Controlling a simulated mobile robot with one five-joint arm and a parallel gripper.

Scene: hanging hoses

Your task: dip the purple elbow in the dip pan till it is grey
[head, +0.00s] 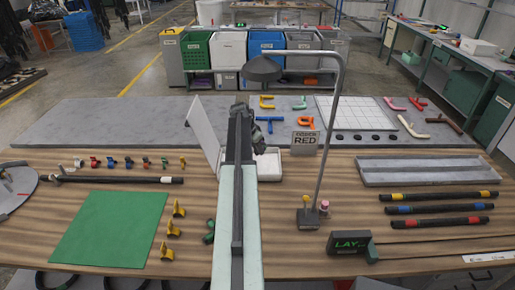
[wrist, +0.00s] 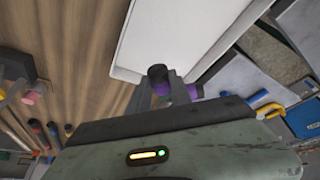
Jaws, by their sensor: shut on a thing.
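The purple elbow (wrist: 193,92) is held in my gripper (wrist: 172,92) in the wrist view. Purple shows on both sides of the fingers, and one end (wrist: 157,73) is dark, nearly black. The white dip pan (wrist: 190,30) lies beyond the elbow in that view. In the head view the dip pan (head: 270,168) is on the wooden bench, partly hidden by my arm. My gripper (head: 257,142) is over or near the pan's back edge there. I cannot tell whether the elbow touches the pan's contents.
A white upright panel (head: 204,130) stands left of the pan. A sign reading RED (head: 305,142) and a lamp with a tall curved post (head: 330,120) stand to the right. A green mat (head: 105,228) and several yellow fittings (head: 173,229) lie at the left front.

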